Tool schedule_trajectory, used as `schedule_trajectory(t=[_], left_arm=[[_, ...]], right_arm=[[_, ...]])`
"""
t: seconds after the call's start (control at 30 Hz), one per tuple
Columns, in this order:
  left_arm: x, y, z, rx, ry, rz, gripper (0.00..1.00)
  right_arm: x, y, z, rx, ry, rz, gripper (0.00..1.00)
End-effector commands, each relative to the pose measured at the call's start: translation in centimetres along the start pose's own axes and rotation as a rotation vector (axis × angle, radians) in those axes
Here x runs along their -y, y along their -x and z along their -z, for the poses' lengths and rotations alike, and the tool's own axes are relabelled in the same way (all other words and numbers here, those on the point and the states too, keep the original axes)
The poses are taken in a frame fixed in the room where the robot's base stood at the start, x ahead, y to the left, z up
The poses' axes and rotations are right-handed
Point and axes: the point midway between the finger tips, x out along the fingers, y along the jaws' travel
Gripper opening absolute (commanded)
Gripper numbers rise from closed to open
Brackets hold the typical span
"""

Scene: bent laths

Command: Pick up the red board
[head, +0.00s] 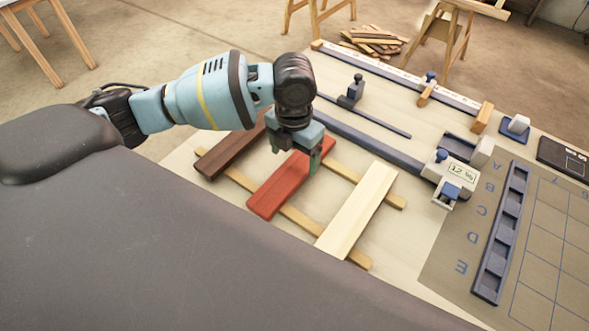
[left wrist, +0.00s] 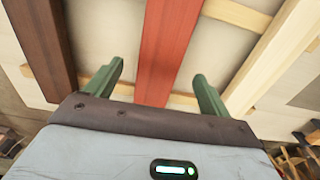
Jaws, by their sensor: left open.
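The red board (head: 277,192) lies across two light wooden strips on the worktable, between a dark brown board (head: 222,157) and a pale board (head: 357,212). My left gripper (head: 296,158) is over the far part of the red board, pointing down. In the left wrist view the red board (left wrist: 165,50) runs between the two green fingers (left wrist: 158,85), with a gap on each side. The gripper is open and holds nothing. The head view does not show clearly how high the fingertips are. My right gripper is not in view.
Light strips (head: 235,178) lie under the boards. A caliper-like device with a display (head: 461,176) and a long rail (head: 370,139) stand to the right. A slotted dark rack (head: 501,232) sits on a lettered mat. Scrap laths (head: 372,40) lie on the floor behind.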

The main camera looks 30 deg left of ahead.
Motion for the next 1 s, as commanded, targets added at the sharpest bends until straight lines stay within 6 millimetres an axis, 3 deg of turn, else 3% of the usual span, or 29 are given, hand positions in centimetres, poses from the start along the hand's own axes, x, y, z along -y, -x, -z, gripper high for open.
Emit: schedule_trajectory(t=[0.23,0.57,0.9,1.0], left_arm=[[0.0,-3.4,-0.1,-0.003,0.001,0.000,0.82],[0.0,-4.0,-0.1,-0.001,0.000,-0.001,0.82],[0.0,-3.9,-0.1,-0.001,0.000,-0.001,0.37],[0.0,-3.9,-0.1,0.000,0.000,0.000,0.28]], right_arm=[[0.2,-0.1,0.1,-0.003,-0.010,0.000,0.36],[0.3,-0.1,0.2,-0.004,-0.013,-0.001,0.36],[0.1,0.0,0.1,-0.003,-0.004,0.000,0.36],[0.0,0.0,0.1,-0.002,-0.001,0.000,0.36]])
